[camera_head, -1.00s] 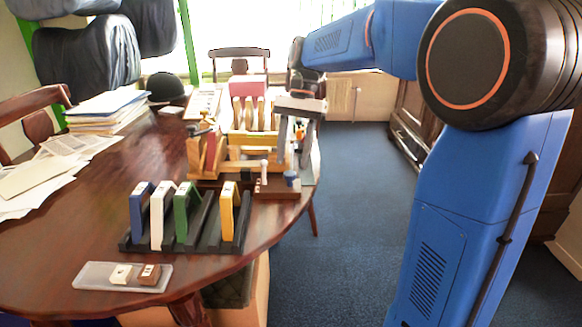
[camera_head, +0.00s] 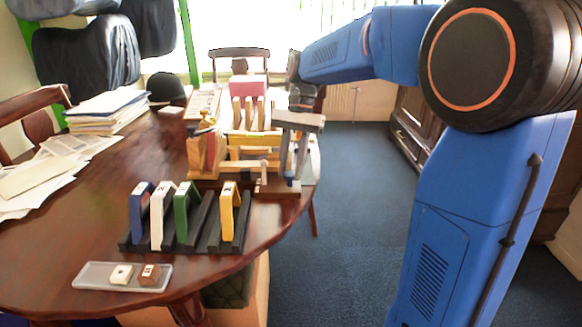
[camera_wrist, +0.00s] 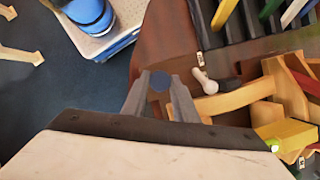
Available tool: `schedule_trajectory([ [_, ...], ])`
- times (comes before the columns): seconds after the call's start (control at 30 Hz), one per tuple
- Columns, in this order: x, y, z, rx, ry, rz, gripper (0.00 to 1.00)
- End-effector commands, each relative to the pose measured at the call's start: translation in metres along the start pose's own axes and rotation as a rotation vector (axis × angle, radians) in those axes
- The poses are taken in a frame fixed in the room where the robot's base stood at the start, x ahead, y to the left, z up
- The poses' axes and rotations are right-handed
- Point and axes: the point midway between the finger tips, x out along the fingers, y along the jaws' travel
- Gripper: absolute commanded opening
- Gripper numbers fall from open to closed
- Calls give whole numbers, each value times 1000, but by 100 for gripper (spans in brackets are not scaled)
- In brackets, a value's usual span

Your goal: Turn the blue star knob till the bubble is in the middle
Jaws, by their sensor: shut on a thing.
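The blue star knob (camera_wrist: 160,82) sits between the two fingertips of my gripper (camera_wrist: 160,88) in the wrist view. My gripper is shut on it, with one finger on each side. In the head view, my gripper (camera_head: 291,178) points down at the right edge of the table, and its fingers mostly hide the knob. A small yellow part with a bright green spot (camera_wrist: 273,146) shows at the lower right of the wrist view. I cannot tell if it is the level, and I cannot make out a bubble.
A pale peg (camera_wrist: 204,80) stands close to the right of the fingers, beside a wooden frame (camera_wrist: 238,100). A black rack (camera_head: 210,240) with several coloured pieces stands nearer the front. A clear tray (camera_head: 97,276) holds two small blocks.

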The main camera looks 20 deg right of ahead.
Motion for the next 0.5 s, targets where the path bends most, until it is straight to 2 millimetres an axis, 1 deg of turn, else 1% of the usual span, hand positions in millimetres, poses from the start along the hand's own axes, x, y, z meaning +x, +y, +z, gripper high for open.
schedule_trajectory([
  [0.07,0,-1,0,-40,0,18,4],
  [0.3,0,-3,0,-259,0,109,4],
  [0.5,0,-3,0,-365,0,152,4],
])
